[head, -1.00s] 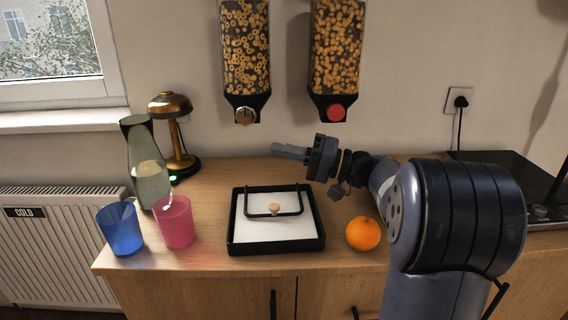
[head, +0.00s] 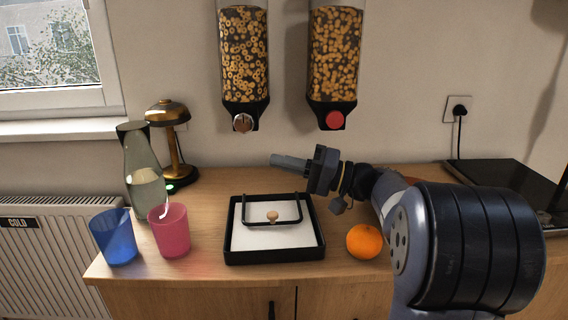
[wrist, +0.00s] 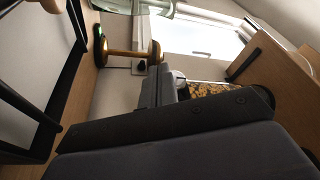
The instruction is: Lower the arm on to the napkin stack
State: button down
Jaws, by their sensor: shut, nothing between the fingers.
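The napkin holder (head: 229,250) is a square black tray on the wooden counter, with a white napkin stack (head: 255,238) in it. Its arm (head: 290,223) is a thin black U-shaped bar with a small wooden knob (head: 272,216). The bar reaches forward over the napkins from the tray's back; whether it touches them I cannot tell. My gripper (head: 275,160) is shut and empty, pointing left above and behind the holder, apart from it. In the wrist view, black bars and a white surface (wrist: 35,55) show at the left, cut off.
An orange (head: 364,241) sits right of the holder. A pink cup (head: 170,232), a blue cup (head: 115,238), a carafe (head: 146,190) and a brass lamp (head: 168,112) stand left. Two cereal dispensers (head: 244,60) hang above. A black hob (head: 510,185) lies at the right.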

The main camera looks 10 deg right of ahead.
notch_tip(320, 180, up, 10)
jog(key=p, duration=0.2)
jog(key=shift+p, duration=0.4)
notch_tip(320, 180, down, 10)
jog(key=b, duration=0.2)
jog(key=shift+w, duration=0.2)
jog(key=shift+r, duration=0.1)
jog(key=shift+s+b, duration=0.1)
jog(key=shift+b, duration=0.2)
